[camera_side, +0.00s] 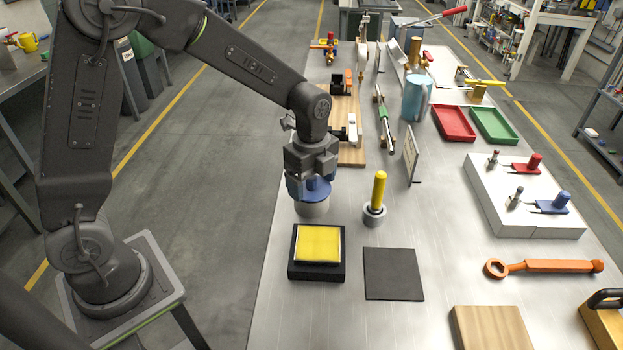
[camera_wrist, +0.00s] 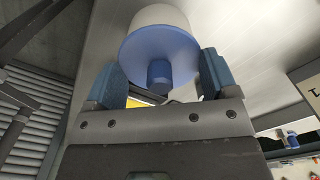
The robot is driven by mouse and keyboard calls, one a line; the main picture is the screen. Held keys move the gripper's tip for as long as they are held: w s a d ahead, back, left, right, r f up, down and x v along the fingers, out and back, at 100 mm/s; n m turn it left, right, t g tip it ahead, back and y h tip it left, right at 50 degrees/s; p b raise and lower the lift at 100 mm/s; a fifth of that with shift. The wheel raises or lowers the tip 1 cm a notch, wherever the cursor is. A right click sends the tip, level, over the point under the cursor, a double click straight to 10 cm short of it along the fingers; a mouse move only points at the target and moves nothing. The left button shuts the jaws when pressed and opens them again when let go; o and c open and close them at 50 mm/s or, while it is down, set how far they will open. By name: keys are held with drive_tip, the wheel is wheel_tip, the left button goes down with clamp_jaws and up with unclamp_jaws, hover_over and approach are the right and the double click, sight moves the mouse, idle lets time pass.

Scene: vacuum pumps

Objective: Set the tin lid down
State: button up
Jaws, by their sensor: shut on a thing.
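The tin lid is a blue disc (camera_side: 314,190) with a small knob. My gripper (camera_side: 311,186) points down and is shut on the lid, with a blue finger at each side of it. In the wrist view the lid (camera_wrist: 159,45) lies between the fingertips of my gripper (camera_wrist: 163,72), its knob towards the camera. A pale grey round tin (camera_side: 311,209) stands on the bench right under the lid, and its side also shows in the wrist view (camera_wrist: 158,15). The lid looks level and lined up over the tin. I cannot tell whether a thin gap remains between them.
A black block with a yellow top (camera_side: 318,246) stands just in front of the tin. A yellow peg in a grey holder (camera_side: 376,195) is to the right. A dark flat mat (camera_side: 393,274) lies bare. A small upright panel (camera_side: 410,153) stands farther right.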

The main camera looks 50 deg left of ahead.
drive_tip(key=shift+f, duration=0.25)
drive_tip(key=o, duration=0.8)
wheel_tip(320, 180, up, 14)
drive_tip(key=shift+f, duration=0.1)
drive_tip(key=shift+c, duration=0.5)
clamp_jaws()
idle(0.8)
